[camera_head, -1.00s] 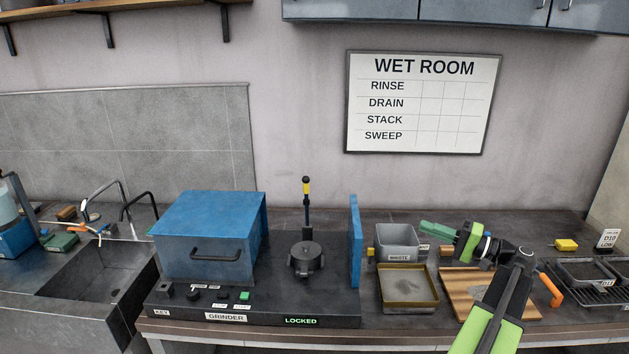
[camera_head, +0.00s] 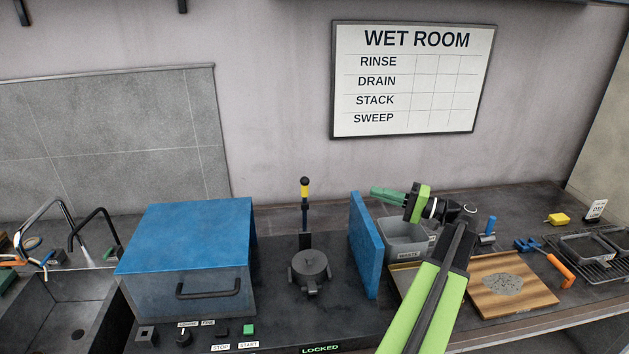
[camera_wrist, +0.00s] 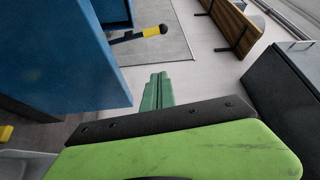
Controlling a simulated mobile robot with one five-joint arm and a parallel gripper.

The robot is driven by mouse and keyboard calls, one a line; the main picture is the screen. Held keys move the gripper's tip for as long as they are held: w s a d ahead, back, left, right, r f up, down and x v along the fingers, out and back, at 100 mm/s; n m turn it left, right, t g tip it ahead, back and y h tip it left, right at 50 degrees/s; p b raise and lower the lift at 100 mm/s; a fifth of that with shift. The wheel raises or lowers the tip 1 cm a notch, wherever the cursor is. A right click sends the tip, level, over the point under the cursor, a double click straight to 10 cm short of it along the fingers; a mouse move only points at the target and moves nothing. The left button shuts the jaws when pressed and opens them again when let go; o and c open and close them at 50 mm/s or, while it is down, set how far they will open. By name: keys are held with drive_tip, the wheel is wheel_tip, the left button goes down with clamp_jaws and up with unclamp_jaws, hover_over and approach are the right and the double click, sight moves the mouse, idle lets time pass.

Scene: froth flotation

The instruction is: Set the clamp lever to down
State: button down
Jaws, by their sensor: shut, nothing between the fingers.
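The clamp lever (camera_head: 305,200) stands upright behind the round clamp pot (camera_head: 310,270) on the grinder, with a yellow band and a black knob on top. In the wrist view the lever's yellow and black end (camera_wrist: 150,32) shows past the edge of the blue panel. My gripper (camera_head: 375,192) is right of the lever and apart from it, near the top of the upright blue panel (camera_head: 365,245). Its green fingers (camera_wrist: 157,90) are shut and hold nothing. A lit LOCKED label (camera_head: 320,350) is on the grinder's front.
The blue grinder box (camera_head: 185,240) with a black handle stands left of the lever. A grey WASTE bin (camera_head: 405,240) and a wooden board (camera_head: 510,300) are to the right. A sink (camera_head: 65,315) is at far left. Bare wall is behind the lever.

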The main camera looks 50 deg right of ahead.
drive_tip(key=r+p, duration=0.2)
hover_over(305, 207)
drive_tip(key=w+d, duration=0.2)
drive_tip(key=d, duration=0.4)
drive_tip(key=s+a, duration=0.1)
drive_tip(key=s+a+f+b, duration=0.1)
drive_tip(key=s, duration=0.1)
drive_tip(key=shift+a, duration=0.4)
